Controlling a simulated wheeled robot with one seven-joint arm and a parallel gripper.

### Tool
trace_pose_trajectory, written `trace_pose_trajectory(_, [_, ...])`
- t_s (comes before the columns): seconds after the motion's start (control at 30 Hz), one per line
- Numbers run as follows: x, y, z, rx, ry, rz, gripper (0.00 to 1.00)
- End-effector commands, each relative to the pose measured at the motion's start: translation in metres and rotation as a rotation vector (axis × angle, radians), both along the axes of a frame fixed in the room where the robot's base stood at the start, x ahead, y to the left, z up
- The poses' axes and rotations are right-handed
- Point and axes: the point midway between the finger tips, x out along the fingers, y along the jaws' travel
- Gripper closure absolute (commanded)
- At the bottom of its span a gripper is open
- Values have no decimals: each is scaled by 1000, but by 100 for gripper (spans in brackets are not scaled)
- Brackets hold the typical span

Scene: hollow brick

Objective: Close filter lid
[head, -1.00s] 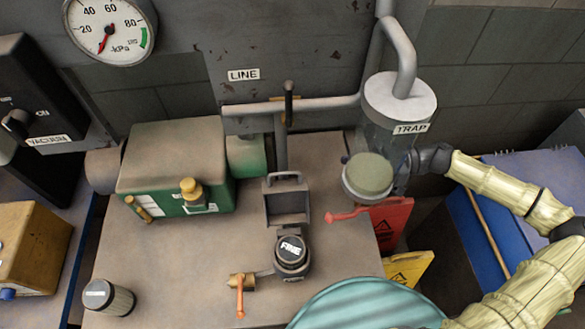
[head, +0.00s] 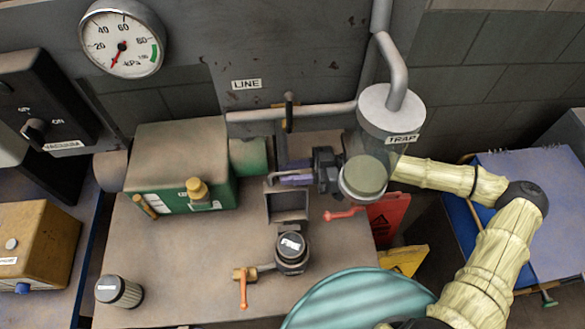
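A small grey box-shaped housing (head: 287,215) stands on the bench in the middle of the head view. I take it as the filter housing; its front looks open. A grey handle (head: 270,180), apparently of its lid, shows at its upper edge. My gripper (head: 290,179) comes in from the right, behind the clear trap. Its purplish fingers point left and lie at the handle, overlapping the upper part of the housing. Whether they touch or enclose the handle cannot be told, and the finger gap is not clear. The lid is mostly hidden by the fingers.
The clear trap (head: 384,135) stands right of the housing, in front of my forearm. A red-handled valve (head: 345,213) is below it.

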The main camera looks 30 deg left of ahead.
Motion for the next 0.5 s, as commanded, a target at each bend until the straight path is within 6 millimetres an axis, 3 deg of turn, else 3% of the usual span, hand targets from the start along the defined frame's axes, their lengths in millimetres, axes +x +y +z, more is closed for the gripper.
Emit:
trace_pose_trajectory(0.17, [0, 0, 0, 0, 0, 0, 69])
trace_pose_trajectory(0.33, [0, 0, 0, 0, 0, -1, 99])
trace_pose_trajectory(0.5, [0, 0, 0, 0, 0, -1, 100])
